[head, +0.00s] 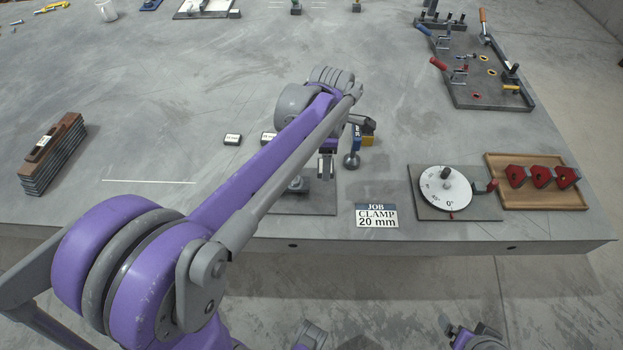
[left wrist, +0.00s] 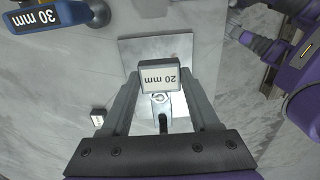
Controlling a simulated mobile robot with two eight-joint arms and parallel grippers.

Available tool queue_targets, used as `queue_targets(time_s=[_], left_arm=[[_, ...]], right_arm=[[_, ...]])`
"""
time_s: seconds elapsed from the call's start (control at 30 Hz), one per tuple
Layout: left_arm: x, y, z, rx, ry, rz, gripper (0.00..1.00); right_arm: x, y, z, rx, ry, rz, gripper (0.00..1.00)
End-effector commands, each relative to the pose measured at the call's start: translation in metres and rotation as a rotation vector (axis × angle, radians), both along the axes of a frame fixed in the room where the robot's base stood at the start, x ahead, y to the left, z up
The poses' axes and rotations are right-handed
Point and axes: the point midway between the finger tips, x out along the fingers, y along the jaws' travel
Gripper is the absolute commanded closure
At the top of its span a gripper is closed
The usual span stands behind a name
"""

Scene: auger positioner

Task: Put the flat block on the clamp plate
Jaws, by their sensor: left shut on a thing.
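My left gripper (head: 326,168) is over the clamp plate (head: 318,207), whose left part is behind my arm. In the left wrist view the gripper (left wrist: 158,84) is shut on the flat block (left wrist: 160,79), a dark block with a white "20 mm" label, held at the fingertips. The plate shows behind it in the left wrist view (left wrist: 182,47), with a bright metal clamp part (left wrist: 160,106) between the fingers. I cannot tell whether the block touches the plate. Part of what may be my right gripper (head: 474,338) shows at the bottom edge; its fingers are unclear.
A blue "30 mm" tool (left wrist: 48,16) with a ball end stands close beside the gripper. A "JOB CLAMP 20 mm" sign (head: 376,215), a dial (head: 445,188) and a wooden tray (head: 540,202) lie right.

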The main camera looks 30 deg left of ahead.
Motion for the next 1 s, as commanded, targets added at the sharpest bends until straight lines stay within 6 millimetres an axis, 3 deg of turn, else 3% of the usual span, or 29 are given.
queue_targets(time_s=[0.23, 0.5, 0.83, 1.0], left_arm=[[0.000, 0.000, -0.007, 0.000, 0.000, -0.001, 1.00], [0.000, 0.000, -0.054, 0.000, 0.000, -0.001, 1.00], [0.000, 0.000, -0.093, 0.000, 0.000, -0.001, 1.00], [0.000, -0.001, -0.101, 0.000, 0.000, -0.001, 1.00]], right_arm=[[0.000, 0.000, -0.001, 0.000, 0.000, 0.000, 0.08], [-0.001, 0.000, -0.006, 0.000, 0.002, 0.000, 0.08], [-0.002, 0.000, -0.011, 0.000, 0.004, 0.000, 0.08], [-0.002, 0.000, -0.011, 0.000, 0.004, 0.000, 0.08]])
